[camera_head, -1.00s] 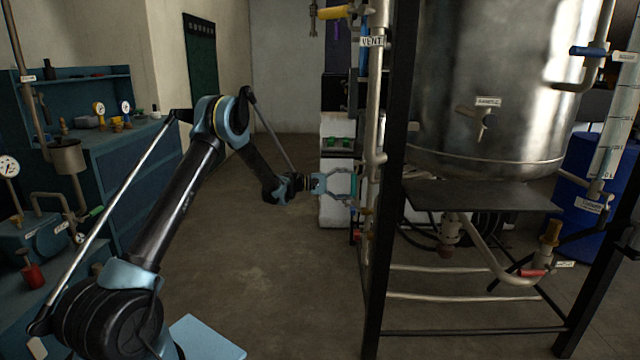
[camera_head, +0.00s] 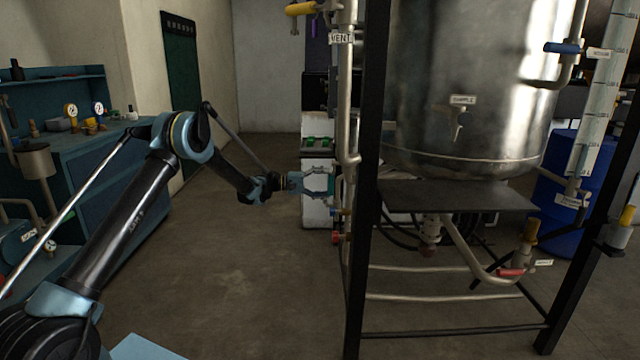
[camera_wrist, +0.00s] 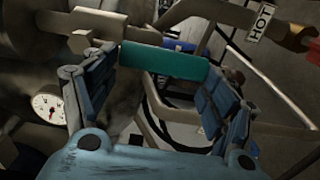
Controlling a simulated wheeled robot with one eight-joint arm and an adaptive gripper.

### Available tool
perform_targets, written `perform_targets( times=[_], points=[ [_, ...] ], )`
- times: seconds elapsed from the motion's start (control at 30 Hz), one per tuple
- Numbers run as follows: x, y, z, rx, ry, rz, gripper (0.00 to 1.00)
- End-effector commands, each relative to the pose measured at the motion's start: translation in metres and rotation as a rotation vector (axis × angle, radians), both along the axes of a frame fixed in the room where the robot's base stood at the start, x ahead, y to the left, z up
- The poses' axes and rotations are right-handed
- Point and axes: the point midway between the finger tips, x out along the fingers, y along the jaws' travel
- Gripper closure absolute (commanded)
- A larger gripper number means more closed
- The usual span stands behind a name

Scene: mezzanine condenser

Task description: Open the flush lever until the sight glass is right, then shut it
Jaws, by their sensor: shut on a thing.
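My gripper (camera_head: 320,182) is shut on a teal lever handle (camera_wrist: 165,60), which lies crosswise between the two blue fingers in the wrist view. In the head view this is beside the pipe stand left of the black frame post; the handle shows only as a thin teal edge. No readable label names the handle as the flush lever. A clear graduated tube (camera_head: 602,100), seemingly the sight glass, stands at the far right. Its liquid level is too unclear to read.
A steel vessel (camera_head: 460,80) hangs in a black frame (camera_head: 370,200). Its valves include a red handle (camera_head: 510,272) and a blue one (camera_head: 562,48). A dial gauge (camera_wrist: 46,105) and HOT tag (camera_wrist: 260,22) are near my fingers. The floor (camera_head: 240,270) in front is clear.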

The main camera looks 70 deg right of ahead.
Motion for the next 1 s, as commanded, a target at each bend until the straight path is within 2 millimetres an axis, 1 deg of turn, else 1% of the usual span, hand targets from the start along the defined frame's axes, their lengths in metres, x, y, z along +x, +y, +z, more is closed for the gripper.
perform_targets(
  times=[0.03, 0.13, 0.17, 0.2, 0.23, 0.53, 0.67, 0.77, 0.87, 1.0],
  points=[
    [-0.007, 0.000, -0.003, -0.001, -0.007, -0.005, 0.66],
    [-0.008, 0.000, -0.003, 0.000, -0.008, -0.005, 0.66],
    [-0.008, 0.000, -0.003, 0.000, -0.008, -0.005, 0.18],
    [-0.008, 0.000, -0.003, -0.001, -0.007, -0.005, 0.09],
    [-0.008, 0.000, -0.003, -0.001, -0.007, -0.005, 0.05],
    [-0.004, 0.000, -0.001, 0.000, -0.002, -0.004, 0.05],
    [0.002, 0.002, -0.001, 0.001, -0.002, -0.002, 0.05],
    [0.014, 0.006, -0.001, 0.000, -0.001, -0.002, 0.05],
    [0.030, 0.012, -0.001, 0.001, -0.002, 0.000, 0.05],
    [0.057, 0.022, -0.001, 0.001, -0.002, -0.001, 0.05]
  ],
)
